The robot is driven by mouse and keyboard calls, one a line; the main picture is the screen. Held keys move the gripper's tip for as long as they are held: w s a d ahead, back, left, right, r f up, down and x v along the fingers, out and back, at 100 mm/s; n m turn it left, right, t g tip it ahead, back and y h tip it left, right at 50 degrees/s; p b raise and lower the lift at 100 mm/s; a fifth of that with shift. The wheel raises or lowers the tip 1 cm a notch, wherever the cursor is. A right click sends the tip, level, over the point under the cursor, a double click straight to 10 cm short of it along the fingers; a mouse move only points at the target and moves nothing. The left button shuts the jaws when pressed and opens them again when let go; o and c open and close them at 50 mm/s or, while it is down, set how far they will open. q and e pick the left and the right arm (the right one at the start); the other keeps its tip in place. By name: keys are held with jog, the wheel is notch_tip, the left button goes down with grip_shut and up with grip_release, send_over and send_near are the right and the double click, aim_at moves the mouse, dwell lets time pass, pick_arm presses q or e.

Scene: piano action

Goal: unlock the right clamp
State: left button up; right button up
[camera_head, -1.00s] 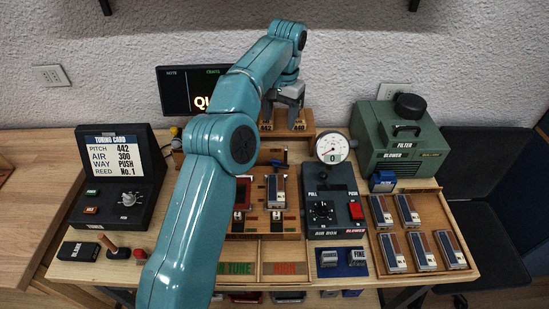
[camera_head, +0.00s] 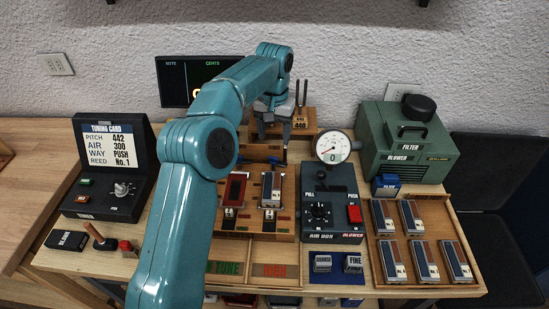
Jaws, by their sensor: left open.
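A wooden tuning board (camera_head: 284,225) in the middle of the bench carries a red-faced block (camera_head: 235,188) on the left and a grey reed block (camera_head: 271,188) on the right. A small silver fitting at the foot of the right block looks like the right clamp (camera_head: 269,214); whether it is locked is too small to tell. My left gripper (camera_head: 271,132) is open, fingers pointing down, above the back of the board and behind the blocks, apart from the fitting. A small blue handle (camera_head: 285,155) shows just below it. My right gripper is out of view.
A round gauge (camera_head: 332,147) and air box (camera_head: 330,215) stand right of the board. A green blower (camera_head: 410,145) and a tray (camera_head: 440,283) of several reed blocks are farther right. A tuning card box (camera_head: 110,165) stands left. My left arm covers the board's left side.

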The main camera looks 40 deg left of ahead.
aim_at(273, 157)
pick_arm(q)
notch_tip(273, 157, down, 8)
jog(key=shift+s+a, duration=0.1)
jog(key=shift+a, duration=0.05)
